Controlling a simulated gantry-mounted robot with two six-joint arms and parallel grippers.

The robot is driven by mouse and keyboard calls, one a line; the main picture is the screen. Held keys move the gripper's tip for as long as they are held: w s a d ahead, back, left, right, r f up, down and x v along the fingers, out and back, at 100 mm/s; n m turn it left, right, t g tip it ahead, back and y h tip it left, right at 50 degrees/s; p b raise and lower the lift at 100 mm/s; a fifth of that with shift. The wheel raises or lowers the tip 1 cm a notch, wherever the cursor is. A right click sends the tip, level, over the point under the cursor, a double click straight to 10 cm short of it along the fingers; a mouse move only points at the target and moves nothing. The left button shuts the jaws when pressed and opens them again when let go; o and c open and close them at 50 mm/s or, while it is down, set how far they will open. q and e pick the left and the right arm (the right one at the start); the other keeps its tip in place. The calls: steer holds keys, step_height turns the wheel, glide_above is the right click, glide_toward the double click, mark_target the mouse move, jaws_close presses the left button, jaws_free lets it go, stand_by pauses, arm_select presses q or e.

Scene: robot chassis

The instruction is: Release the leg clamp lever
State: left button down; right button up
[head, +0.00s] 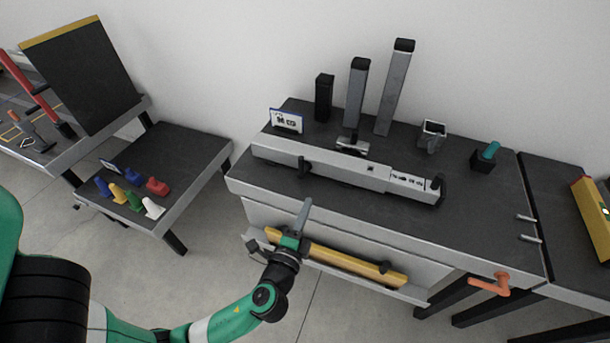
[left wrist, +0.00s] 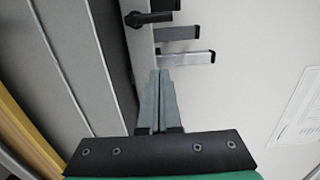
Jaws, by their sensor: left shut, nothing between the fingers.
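My left gripper (head: 305,203) is shut and empty, its fingers pointing up in front of the bench's front edge. In the left wrist view its closed fingers (left wrist: 158,75) show at the middle, touching nothing that I can see. Black handles stand on the long grey rail, one left of its middle (head: 302,168) and one at its right end (head: 437,184). A black handle (left wrist: 150,18) also shows at the top of the left wrist view, apart from the fingers. Which handle is the leg clamp lever I cannot tell. My right gripper is not in view.
The grey rail (head: 340,174) lies along the bench top (head: 460,205). Upright posts (head: 393,88) stand behind it. A yellow beam (head: 345,264) lies on a lower shelf. An orange handle (head: 490,285) sticks out at front right. Coloured pieces (head: 118,193) lie on the left table.

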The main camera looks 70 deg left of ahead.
mark_target(303, 164)
arm_select(q)
steer(key=b+x, duration=0.1)
steer(key=x, duration=0.8)
steer(key=shift+w+a+b, duration=0.25)
steer(key=shift+b, duration=0.05)
steer(key=s+a, duration=0.2)
steer(key=a, duration=0.1)
steer(key=shift+a, duration=0.25)
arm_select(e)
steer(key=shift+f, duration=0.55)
arm_select(q)
steer(key=shift+a+r+p, duration=0.1)
steer(key=shift+p, duration=0.25)
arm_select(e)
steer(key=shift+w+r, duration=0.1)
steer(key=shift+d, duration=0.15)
arm_select(q)
steer(key=shift+s+n, duration=0.1)
steer(key=shift+n, duration=0.2)
steer(key=shift+a, duration=0.1)
steer(key=shift+n, duration=0.3)
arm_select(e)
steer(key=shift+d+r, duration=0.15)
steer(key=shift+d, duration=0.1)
